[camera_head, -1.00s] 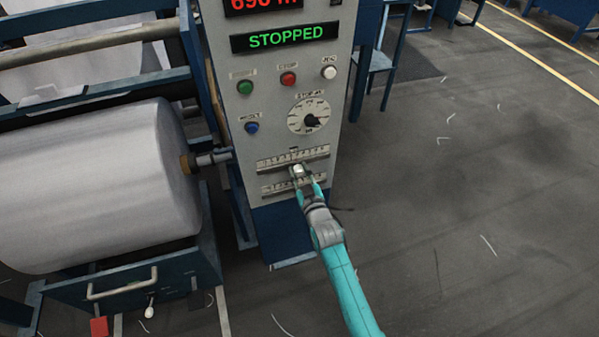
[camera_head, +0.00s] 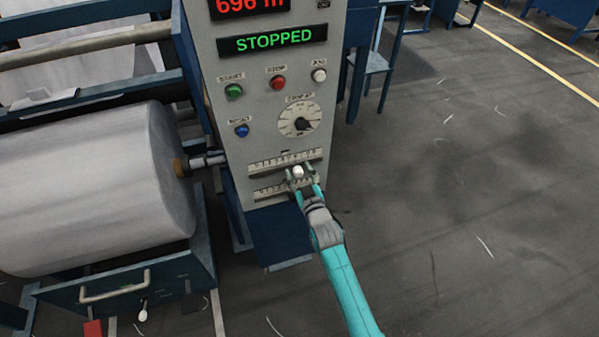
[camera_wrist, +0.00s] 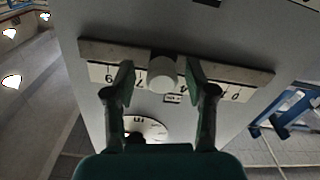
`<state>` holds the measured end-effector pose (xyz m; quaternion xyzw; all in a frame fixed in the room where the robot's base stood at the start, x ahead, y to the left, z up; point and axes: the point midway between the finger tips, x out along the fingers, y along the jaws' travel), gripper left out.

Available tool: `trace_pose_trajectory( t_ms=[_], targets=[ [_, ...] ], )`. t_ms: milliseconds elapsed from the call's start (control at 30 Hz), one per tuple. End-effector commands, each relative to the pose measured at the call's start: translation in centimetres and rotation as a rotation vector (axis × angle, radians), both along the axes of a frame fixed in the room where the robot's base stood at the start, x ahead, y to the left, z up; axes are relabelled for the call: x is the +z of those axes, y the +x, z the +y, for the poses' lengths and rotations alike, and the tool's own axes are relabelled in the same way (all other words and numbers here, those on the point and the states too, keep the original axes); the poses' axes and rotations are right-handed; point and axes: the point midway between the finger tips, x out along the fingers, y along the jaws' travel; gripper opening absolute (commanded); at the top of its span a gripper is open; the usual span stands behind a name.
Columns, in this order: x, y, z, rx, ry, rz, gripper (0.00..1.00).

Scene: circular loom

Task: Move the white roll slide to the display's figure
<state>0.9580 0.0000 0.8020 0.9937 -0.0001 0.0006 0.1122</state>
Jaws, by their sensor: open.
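The white slide knob (camera_wrist: 163,73) sits on a scale bar (camera_wrist: 103,74), seen upside down in the wrist view. In the head view the knob (camera_head: 298,171) is at the upper of two scale bars (camera_head: 262,166), right of its middle. My gripper (camera_wrist: 160,82) is open, with one finger on each side of the knob; a firm contact cannot be made out. It also shows in the head view (camera_head: 301,176). The red display (camera_head: 249,5) reads 696 m. The exact scale value under the knob is hidden.
The lower scale bar (camera_head: 262,193) is just below, partly covered by my gripper. Above are a dial (camera_head: 299,120), a blue button (camera_head: 241,130), a green button (camera_head: 233,91) and the STOPPED display (camera_head: 272,40). The floor at right is clear.

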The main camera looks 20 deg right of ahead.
Motion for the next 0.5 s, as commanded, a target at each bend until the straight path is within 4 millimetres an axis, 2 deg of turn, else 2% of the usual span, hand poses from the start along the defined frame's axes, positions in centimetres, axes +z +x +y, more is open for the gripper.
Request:
trace_pose_trajectory(
  t_ms=[167, 500],
  targets=[
    [-0.2, -1.6, 0.0, 0.0, 0.0, 0.002, 0.55],
    [-0.1, -7.7, 0.0, 0.0, 0.0, 0.002, 0.55]
  ],
)
